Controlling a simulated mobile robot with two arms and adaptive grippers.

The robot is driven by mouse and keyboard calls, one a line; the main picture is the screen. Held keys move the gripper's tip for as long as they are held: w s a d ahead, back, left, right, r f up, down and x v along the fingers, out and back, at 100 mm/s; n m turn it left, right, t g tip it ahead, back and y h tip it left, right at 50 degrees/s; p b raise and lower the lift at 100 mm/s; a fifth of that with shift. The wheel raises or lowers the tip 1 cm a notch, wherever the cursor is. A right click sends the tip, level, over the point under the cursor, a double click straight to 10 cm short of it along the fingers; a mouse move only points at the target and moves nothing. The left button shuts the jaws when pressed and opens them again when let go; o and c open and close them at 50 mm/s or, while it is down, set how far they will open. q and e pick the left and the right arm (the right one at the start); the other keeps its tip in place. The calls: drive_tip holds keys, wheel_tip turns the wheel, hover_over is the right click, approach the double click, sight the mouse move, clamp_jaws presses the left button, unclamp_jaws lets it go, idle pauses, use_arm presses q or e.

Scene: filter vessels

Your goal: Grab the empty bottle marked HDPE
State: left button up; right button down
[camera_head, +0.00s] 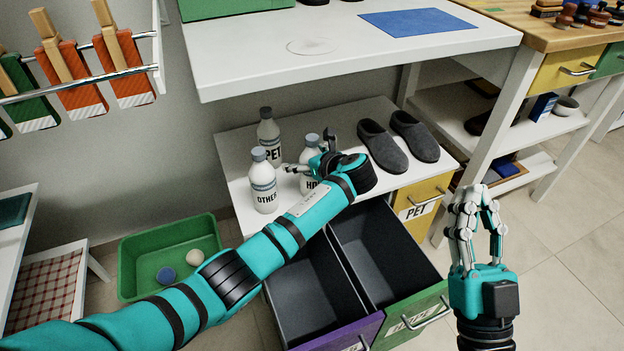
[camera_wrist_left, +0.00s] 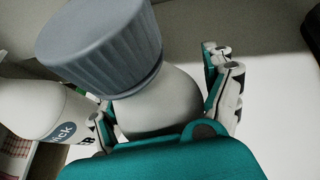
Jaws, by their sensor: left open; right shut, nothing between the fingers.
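The HDPE bottle (camera_head: 309,146), white with a grey cap, stands on the lower white shelf; only "HD" of its label shows, the rest hidden by my arm. My left gripper (camera_head: 313,158) is at this bottle, its fingers open on either side. In the left wrist view, the grey ribbed cap (camera_wrist_left: 103,45) and white shoulder lie between the spread fingers; whether they touch is unclear. The OTHER bottle (camera_head: 263,184) stands left of it and the PET bottle (camera_head: 269,133) behind. My right gripper (camera_head: 474,203) is shut and empty, away at the right, pointing up.
Grey slippers (camera_head: 398,143) lie on the shelf right of the bottles. Below, two drawers, purple-fronted (camera_head: 340,334) and green-fronted (camera_head: 415,316), stand open. A green bin (camera_head: 137,255) holds two round items on the floor.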

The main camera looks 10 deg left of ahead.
use_arm(q)
drive_tip(key=shift+w+a+f, duration=0.1)
drive_tip(key=shift+w+a, duration=0.05)
drive_tip(key=shift+a, duration=0.05)
drive_tip(key=shift+c, duration=0.4)
drive_tip(key=c, duration=1.4)
drive_tip(key=shift+c, duration=0.6)
